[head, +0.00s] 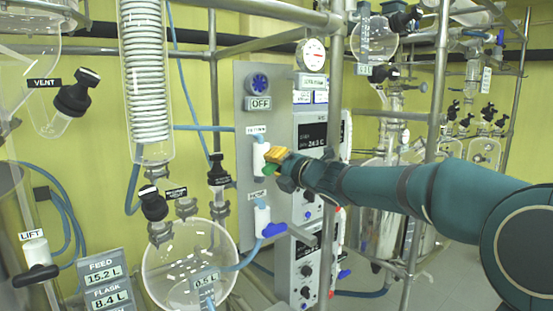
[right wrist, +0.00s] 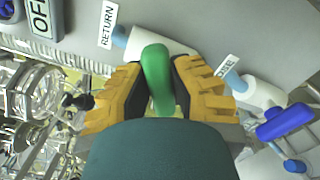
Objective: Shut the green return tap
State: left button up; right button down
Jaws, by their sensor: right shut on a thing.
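The green return tap handle (right wrist: 157,80) lies between the yellow fingers of my right gripper (right wrist: 158,92) in the right wrist view. The gripper is shut on it. The tap's white body (right wrist: 139,44) sits just behind the handle, beside the RETURN label (right wrist: 108,26). In the head view my right gripper (head: 273,161) reaches in from the right to the white return tap body (head: 259,160) on the grey panel; the fingers hide most of the green handle. My left gripper is not in view.
A second tap with a blue handle (head: 273,230) sits below on the same grey panel (head: 241,100); it also shows in the right wrist view (right wrist: 284,121). A round glass flask (head: 175,262) stands at lower left. A metal frame post (head: 334,120) rises close beside my right arm.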

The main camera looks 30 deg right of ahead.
jog(key=m+p, duration=0.2)
jog(key=m, duration=0.4)
jog(key=shift+r, duration=0.1)
dwell(0.5)
jog(key=c, duration=1.1)
grip_release()
jog(key=shift+o, duration=1.4)
jog(key=shift+w, duration=0.15)
jog(key=shift+f, duration=0.2)
jog(key=s+d, duration=0.1)
jog(key=s, duration=1.1)
